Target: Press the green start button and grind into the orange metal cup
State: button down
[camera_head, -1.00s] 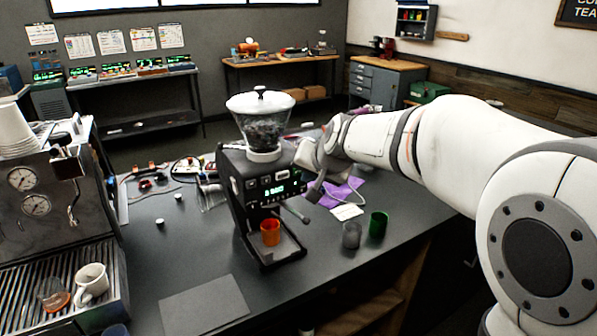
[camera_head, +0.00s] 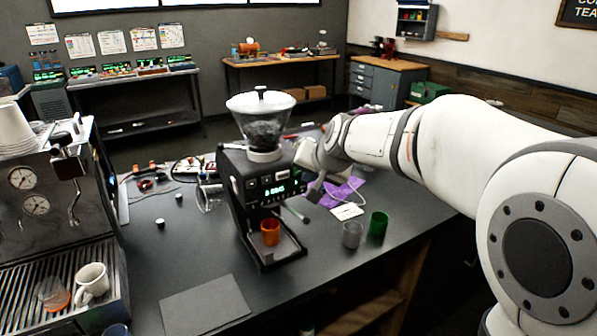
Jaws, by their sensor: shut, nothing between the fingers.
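The black grinder (camera_head: 245,208) stands on the dark counter (camera_head: 200,258) with a clear hopper (camera_head: 262,122) on top holding dark beans. Its front shows a lit green display (camera_head: 276,191). The orange metal cup (camera_head: 270,232) stands upright on the grinder's base tray, below the spout. My gripper (camera_head: 314,190) is shut and empty, at the right side of the grinder's front panel beside the display. I cannot tell whether it touches the panel. The green start button is not clearly seen; my gripper may hide it.
A grey cup (camera_head: 351,235) and a green cup (camera_head: 378,226) stand right of the grinder. An espresso machine (camera_head: 40,235) with a white mug (camera_head: 91,283) is at left. A dark flat mat (camera_head: 205,306) lies in front. Purple cloth (camera_head: 345,190) and cables lie behind.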

jog(key=shift+w, duration=0.1)
dwell(0.3)
jog(key=shift+w+a, duration=0.25)
jog(key=shift+w, duration=0.1)
jog(key=shift+w+a, duration=0.2)
jog(key=shift+w, duration=0.1)
dwell(0.6)
jog(key=shift+s+d, duration=0.1)
jog(key=shift+s+d+b, duration=0.35)
jog(key=shift+s+b, duration=0.05)
jog(key=shift+s, duration=0.2)
jog(key=s+d+b, duration=0.1)
jog(key=s, duration=0.1)
jog(key=s+d+b, duration=0.1)
jog(key=s, duration=0.1)
jog(key=shift+d+b, duration=0.3)
jog(key=shift+d, duration=0.1)
